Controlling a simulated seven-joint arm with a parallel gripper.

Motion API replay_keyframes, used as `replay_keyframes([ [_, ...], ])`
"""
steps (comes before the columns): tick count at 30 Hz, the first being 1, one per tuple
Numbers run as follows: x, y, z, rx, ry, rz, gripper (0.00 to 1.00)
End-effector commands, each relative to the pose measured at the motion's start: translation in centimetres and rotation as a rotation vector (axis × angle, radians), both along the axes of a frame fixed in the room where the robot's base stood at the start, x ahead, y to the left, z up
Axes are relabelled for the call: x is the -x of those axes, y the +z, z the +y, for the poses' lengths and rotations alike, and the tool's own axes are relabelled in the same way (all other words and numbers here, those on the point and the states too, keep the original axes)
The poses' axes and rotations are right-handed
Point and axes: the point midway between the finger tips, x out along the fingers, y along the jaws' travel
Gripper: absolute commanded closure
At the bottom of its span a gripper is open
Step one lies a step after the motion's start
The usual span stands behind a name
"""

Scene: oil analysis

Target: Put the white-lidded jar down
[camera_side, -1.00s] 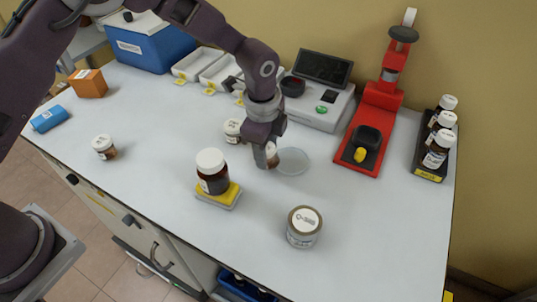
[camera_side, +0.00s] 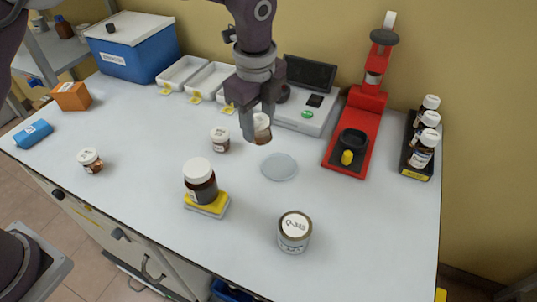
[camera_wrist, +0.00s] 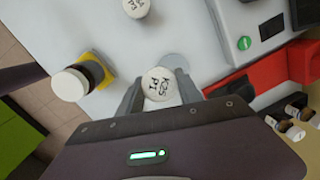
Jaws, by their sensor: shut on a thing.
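My gripper (camera_side: 256,132) is shut on a small white-lidded jar (camera_side: 263,126). In the side view the jar hangs upright, apparently above the table behind the round pale disc (camera_side: 279,168). One finger hides part of it. In the wrist view, its lettered white lid (camera_wrist: 161,84) sits between my two fingers (camera_wrist: 159,92), and the pale disc (camera_wrist: 176,61) shows just beyond it. A similar white-lidded jar (camera_side: 220,139) stands on the table left of my gripper. Another (camera_side: 90,160) stands far left.
A brown bottle (camera_side: 201,182) stands on a yellow-topped block (camera_side: 207,208). A labelled tin (camera_side: 294,231) stands at the front. White trays (camera_side: 208,80), an instrument with a screen (camera_side: 306,105), a red stand (camera_side: 357,130) and a bottle rack (camera_side: 417,165) line the back and right. The front right is clear.

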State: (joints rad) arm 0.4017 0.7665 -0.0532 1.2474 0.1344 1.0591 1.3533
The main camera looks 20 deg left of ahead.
Motion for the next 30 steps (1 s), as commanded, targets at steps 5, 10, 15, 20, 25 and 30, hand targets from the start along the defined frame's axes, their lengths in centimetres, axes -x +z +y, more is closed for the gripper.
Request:
replay_keyframes([
  [5,-1.3,0.0,-1.9,-0.121,-0.590,-0.030,1.00],
  [10,-2.2,0.1,-3.3,-0.202,-1.035,-0.102,1.00],
  [15,-2.5,-1.3,-3.8,-0.225,-1.191,-0.132,1.00],
  [20,-2.5,-5.1,-3.8,-0.225,-1.196,-0.133,1.00],
  [25,-2.5,-7.3,-3.8,-0.225,-1.194,-0.134,1.00],
  [30,-2.5,-10.0,-3.8,-0.226,-1.193,-0.134,1.00],
])
